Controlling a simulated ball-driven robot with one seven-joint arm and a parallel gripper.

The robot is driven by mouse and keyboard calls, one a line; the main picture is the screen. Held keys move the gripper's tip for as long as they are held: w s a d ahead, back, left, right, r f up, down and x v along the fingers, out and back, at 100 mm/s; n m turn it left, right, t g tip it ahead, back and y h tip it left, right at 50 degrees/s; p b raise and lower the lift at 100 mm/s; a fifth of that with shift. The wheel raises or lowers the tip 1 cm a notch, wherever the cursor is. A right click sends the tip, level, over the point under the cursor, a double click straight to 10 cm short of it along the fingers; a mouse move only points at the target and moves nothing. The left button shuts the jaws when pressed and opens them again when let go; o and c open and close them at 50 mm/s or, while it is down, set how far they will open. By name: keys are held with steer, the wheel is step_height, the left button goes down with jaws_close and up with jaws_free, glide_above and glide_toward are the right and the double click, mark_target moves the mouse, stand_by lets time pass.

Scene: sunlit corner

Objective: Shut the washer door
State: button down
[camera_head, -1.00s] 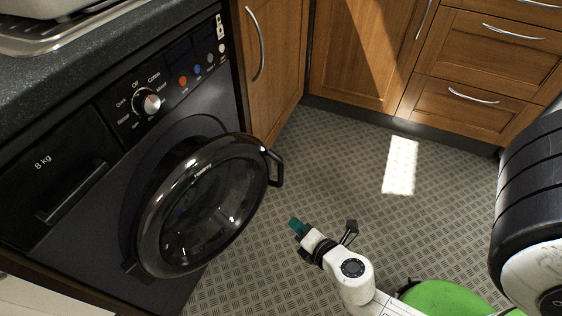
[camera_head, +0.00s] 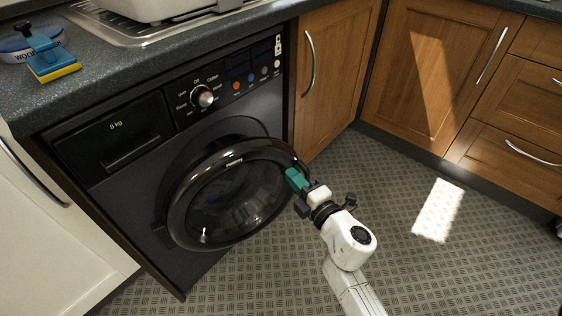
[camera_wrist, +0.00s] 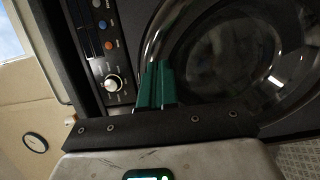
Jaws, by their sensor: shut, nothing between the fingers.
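The washer (camera_head: 135,215) is black and stands under the dark counter. Its round glass door (camera_head: 235,195) is open and swung out to the front, hinged on its left side. My gripper (camera_head: 292,178) has green fingers and is shut and empty. Its tips are at the door's right rim, by the door handle, which they partly hide; I cannot tell whether they touch. In the wrist view the green fingers (camera_wrist: 155,85) overlap the shiny door rim (camera_wrist: 158,35), with the door glass to the right.
A wooden cabinet (camera_head: 335,75) stands right of the washer, and a white cabinet door (camera_head: 50,230) stands left. The patterned floor (camera_head: 380,195) right of my arm is clear.

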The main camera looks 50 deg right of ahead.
mark_target(274, 154)
steer(key=x, duration=0.6)
steer(key=shift+w+d, duration=0.1)
steer(key=shift+w, duration=0.3)
steer(key=shift+w+d+r, duration=0.1)
steer(key=shift+w+d, duration=0.1)
steer(key=shift+w, duration=0.2)
steer(key=w+d+n+y, duration=0.1)
steer(key=w, duration=0.2)
steer(key=w+y+p, duration=0.1)
steer(key=w, duration=0.2)
steer(key=w+d+n+y+p, duration=0.1)
steer(key=w+y, duration=0.1)
steer(key=w, duration=0.1)
steer(key=shift+w+d+n+t, duration=0.1)
steer(key=shift+d+n+t, duration=0.2)
steer(key=shift+w, duration=0.4)
